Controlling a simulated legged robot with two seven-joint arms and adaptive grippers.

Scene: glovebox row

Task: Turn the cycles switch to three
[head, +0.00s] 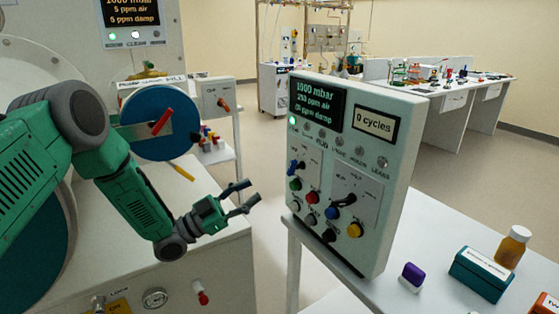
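A pale control panel (385,190) stands upright on the white table, right of centre. Its small display (375,125) appears to read 0 cycles. Two switches with blue handles show on its face, an upper left one (294,167) and a lower right one (341,206). Their lettering is too small to read, so I cannot tell which is the cycles switch. My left gripper (252,192) is open and empty, left of the panel and apart from it, its fingers pointing toward the panel's lower left side. My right gripper is out of view.
Coloured buttons (312,198) surround the switches. On the table (405,298) stand a purple-topped block (411,276), a teal box (482,271) and an amber bottle (513,246). A glovebox with a blue round door (158,120) is at left. Floor shows between it and the panel.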

